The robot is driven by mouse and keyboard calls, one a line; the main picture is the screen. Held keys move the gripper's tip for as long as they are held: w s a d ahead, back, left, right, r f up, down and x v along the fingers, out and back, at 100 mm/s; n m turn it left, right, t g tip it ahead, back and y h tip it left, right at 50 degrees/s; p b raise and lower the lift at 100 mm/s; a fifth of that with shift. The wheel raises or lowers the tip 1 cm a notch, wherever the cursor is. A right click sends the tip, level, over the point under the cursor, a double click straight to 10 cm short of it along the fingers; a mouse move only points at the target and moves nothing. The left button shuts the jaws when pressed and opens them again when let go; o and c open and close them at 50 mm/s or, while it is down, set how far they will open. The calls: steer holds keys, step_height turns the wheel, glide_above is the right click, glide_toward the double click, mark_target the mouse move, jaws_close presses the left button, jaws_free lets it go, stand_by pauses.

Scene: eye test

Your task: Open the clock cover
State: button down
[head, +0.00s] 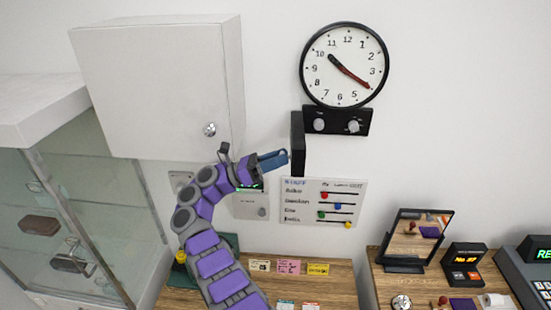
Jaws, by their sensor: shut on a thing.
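A round clock (359,64) with a white face, black rim and dark red hands hangs on the wall. Under it is a black panel (337,121) with two grey knobs, which are uncovered. The clock cover (298,144), a thin black plate, stands out from the panel's left end and shows nearly edge-on. My gripper (286,156), with blue fingers, comes from the left and is shut on the cover's left edge, low down. The exact contact is small and partly hidden by the fingers.
A white wall cabinet (155,85) with a round knob hangs left of the clock. A white board (323,202) with coloured sliders is below the cover. A glass case (75,215) stands at left. Wooden desks (340,280) below hold cards, a framed mirror (418,238) and small devices.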

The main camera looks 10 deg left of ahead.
steer(key=c, duration=0.7)
jaws_free()
steer(key=shift+w, duration=0.2)
steer(key=shift+c, duration=0.2)
steer(key=shift+s, duration=0.1)
steer(key=shift+f+b, duration=0.2)
steer(key=shift+b, duration=0.25)
